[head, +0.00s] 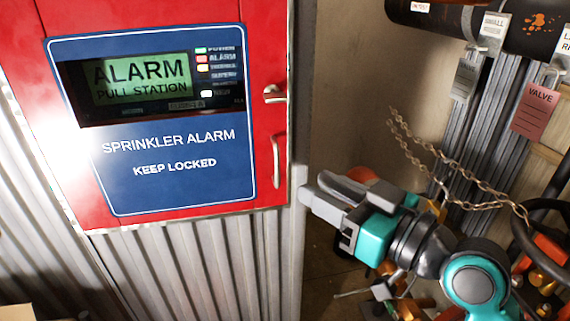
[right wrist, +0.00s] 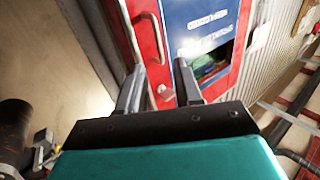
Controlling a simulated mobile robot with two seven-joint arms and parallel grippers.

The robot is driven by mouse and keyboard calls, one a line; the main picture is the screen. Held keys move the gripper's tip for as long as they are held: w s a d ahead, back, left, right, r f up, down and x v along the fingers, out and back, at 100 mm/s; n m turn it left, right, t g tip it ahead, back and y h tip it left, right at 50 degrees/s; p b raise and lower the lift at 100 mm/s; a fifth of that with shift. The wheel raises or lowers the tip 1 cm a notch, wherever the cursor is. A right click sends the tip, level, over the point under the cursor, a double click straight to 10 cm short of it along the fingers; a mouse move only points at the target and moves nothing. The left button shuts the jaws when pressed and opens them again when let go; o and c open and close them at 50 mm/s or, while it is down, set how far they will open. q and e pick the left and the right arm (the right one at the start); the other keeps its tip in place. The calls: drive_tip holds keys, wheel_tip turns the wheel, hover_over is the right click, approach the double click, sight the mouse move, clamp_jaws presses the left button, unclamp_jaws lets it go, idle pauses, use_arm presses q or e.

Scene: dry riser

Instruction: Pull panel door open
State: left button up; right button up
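The red panel door (head: 262,60) bears a blue "SPRINKLER ALARM" sign (head: 180,185) and fills the left of the head view. It looks shut. My right gripper (head: 314,185) is open and empty, just right of the door's lower edge. In the right wrist view, the fingers are apart (right wrist: 159,68); the handle (right wrist: 150,38) and latch (right wrist: 165,90) appear beyond and between them. I cannot tell the exact distance. My left gripper is not in view.
Corrugated metal (head: 190,265) lies below the panel. A chain (head: 460,180), a red valve tag (head: 536,108) and a dark pipe (head: 450,22) are at the right, with pipes and fittings behind my right arm. The bare wall (head: 365,80) stands between.

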sight(279, 167)
drive_tip(key=x, duration=0.8)
drive_tip(key=shift+d+p, duration=0.1)
drive_tip(key=shift+p, duration=0.2)
drive_tip(key=shift+c, duration=0.2)
drive_tip(key=shift+f, duration=0.1)
clamp_jaws()
idle(0.7)
